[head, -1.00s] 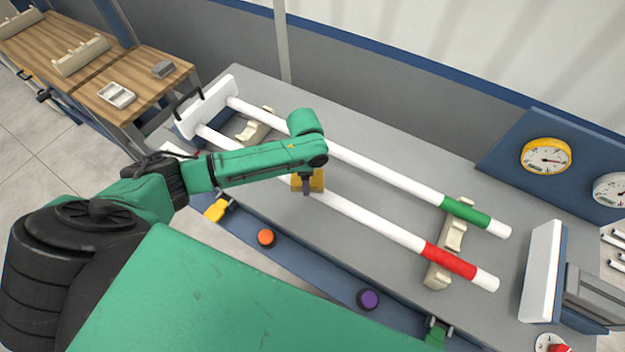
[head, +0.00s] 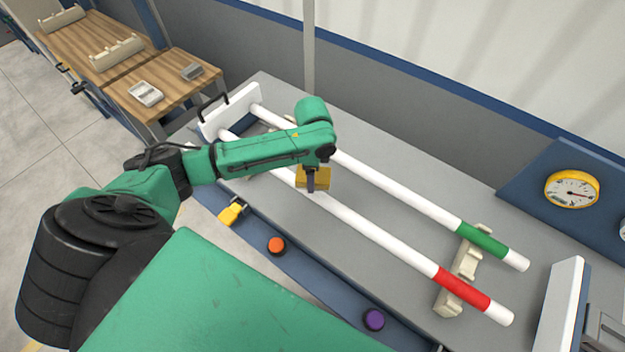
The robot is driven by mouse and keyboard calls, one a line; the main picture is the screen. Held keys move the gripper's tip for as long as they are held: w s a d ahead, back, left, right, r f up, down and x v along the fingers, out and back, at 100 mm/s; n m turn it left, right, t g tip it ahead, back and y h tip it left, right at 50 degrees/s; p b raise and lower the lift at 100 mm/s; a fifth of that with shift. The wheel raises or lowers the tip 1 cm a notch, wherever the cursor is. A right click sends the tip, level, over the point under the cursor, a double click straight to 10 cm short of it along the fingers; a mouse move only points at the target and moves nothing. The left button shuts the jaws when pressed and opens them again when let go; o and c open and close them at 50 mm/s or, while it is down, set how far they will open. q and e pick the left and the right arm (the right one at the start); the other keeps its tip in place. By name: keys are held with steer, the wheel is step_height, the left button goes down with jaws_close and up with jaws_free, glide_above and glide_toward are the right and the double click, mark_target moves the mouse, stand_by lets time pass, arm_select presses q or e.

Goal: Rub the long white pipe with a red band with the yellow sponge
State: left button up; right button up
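The long white pipe with a red band (head: 375,232) lies across cradles on the grey bench, its red band near the right end. The yellow sponge (head: 322,180) is at the upper side of this pipe, near its middle. My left gripper (head: 311,184) comes in from the left and is shut on the sponge, pointing down. The sponge appears to touch the pipe, though the gripper and arm hide part of the contact. My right gripper is not in view.
A white pipe with a green band (head: 400,193) lies parallel behind. A cream cradle (head: 466,264) supports the right ends. A white upright plate (head: 560,307) stands at right. Orange (head: 276,246) and purple (head: 374,320) buttons sit on the front edge. A yellow gauge (head: 572,189) is at back right.

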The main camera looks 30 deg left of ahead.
arm_select(q)
steer(key=shift+r, duration=0.65)
steer(key=shift+r, duration=1.5)
